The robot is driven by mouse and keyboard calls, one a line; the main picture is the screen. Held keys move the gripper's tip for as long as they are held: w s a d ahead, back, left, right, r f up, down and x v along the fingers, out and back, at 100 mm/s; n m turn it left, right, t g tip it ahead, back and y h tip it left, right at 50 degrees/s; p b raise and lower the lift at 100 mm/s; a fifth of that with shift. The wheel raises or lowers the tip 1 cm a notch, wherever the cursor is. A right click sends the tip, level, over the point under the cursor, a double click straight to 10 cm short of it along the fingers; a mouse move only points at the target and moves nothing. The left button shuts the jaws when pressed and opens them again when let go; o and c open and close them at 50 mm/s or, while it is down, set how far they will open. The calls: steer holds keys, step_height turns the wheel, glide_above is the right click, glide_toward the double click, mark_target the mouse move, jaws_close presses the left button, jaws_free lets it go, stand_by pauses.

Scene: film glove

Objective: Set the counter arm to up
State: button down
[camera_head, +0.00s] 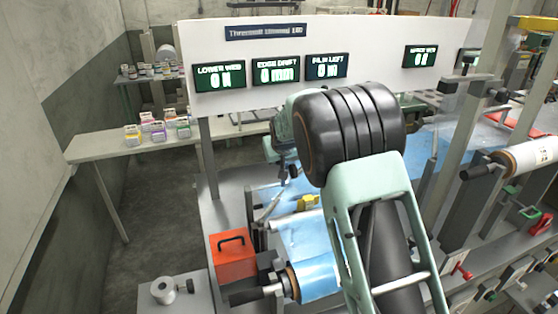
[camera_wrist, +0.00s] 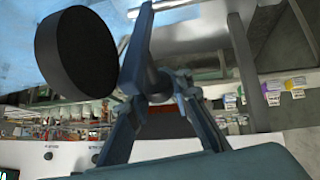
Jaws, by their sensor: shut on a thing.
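In the wrist view, the counter arm (camera_wrist: 143,40) is a grey-blue bar with a large black wheel (camera_wrist: 75,55) at its left side. My gripper (camera_wrist: 158,88) is shut on the lower part of this bar, with a finger on each side of it. In the head view, my gripper (camera_head: 287,172) shows only in part, low over the machine near the blue film (camera_head: 268,195). My own arm covers most of that spot, so I cannot tell the counter arm's angle there.
A white panel with green displays (camera_head: 276,69) stands behind the machine. An orange box (camera_head: 233,255) and a film roll (camera_head: 308,280) sit at the machine's front left. A side table (camera_head: 95,146) holds several small boxes. Posts and a white roll (camera_head: 530,155) stand at right.

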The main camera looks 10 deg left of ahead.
steer(key=shift+a+r, duration=0.3)
steer(key=shift+a, duration=0.1)
stand_by(0.3)
steer(key=c, duration=1.9)
jaws_free()
steer(key=shift+s, duration=0.15)
steer(key=shift+o, duration=1.1)
steer(key=shift+d+f, duration=0.1)
steer(key=shift+d, duration=0.05)
steer(key=v, duration=1.2)
steer(key=shift+c, duration=0.3)
